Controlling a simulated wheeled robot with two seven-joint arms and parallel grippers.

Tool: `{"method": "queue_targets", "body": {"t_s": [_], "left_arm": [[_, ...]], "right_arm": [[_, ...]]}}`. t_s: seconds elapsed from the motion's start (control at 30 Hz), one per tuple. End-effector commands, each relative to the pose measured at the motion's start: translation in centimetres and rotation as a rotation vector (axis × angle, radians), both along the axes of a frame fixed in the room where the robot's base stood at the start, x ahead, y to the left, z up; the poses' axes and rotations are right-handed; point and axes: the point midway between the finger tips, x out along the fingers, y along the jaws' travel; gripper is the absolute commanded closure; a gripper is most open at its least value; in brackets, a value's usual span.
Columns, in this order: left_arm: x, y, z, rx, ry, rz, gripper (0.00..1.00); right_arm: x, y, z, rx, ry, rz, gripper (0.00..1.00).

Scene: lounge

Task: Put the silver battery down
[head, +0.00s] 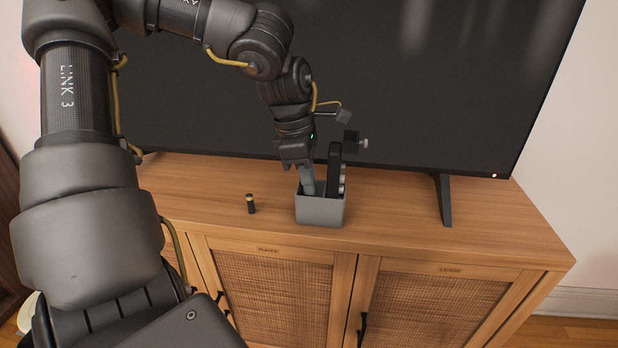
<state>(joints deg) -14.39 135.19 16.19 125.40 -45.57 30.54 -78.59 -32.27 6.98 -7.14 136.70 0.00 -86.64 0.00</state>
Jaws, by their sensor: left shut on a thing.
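My left gripper (308,184) points down into the open top of a small grey box (320,212) on the wooden cabinet. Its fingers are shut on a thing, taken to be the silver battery. The battery itself does not show clearly, as the fingers and the box wall hide it. My right gripper is not in view.
A black remote-like object (334,165) stands upright in the box, just right of the gripper. A large dark television (420,80) rises behind, its foot (445,203) right of the box. The cabinet top (395,215) is clear between box and foot.

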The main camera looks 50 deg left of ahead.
Motion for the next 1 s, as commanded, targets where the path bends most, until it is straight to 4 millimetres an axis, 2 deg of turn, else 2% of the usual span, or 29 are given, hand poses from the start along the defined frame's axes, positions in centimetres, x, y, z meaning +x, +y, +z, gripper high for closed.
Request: {"method": "queue_targets", "body": {"t_s": [0.47, 0.5, 0.53, 0.9, 1.0], "left_arm": [[0.0, 0.0, -0.5, 0.0, 0.0, 0.0, 1.0], [0.0, 0.0, -0.5, 0.0, 0.0, 0.0, 0.84], [0.0, 0.0, -0.5, 0.0, 0.0, 0.0, 0.8], [0.0, 0.0, -0.2, 0.0, 0.0, 0.0, 0.79], [0.0, 0.0, 0.5, 0.0, 0.0, 0.0, 0.79]], "right_arm": [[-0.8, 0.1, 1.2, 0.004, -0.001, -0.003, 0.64], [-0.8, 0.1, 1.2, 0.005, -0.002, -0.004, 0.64], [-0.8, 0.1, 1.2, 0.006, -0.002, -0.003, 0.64], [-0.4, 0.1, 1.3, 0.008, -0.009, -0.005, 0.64], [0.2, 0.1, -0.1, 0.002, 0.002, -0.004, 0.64]]}}
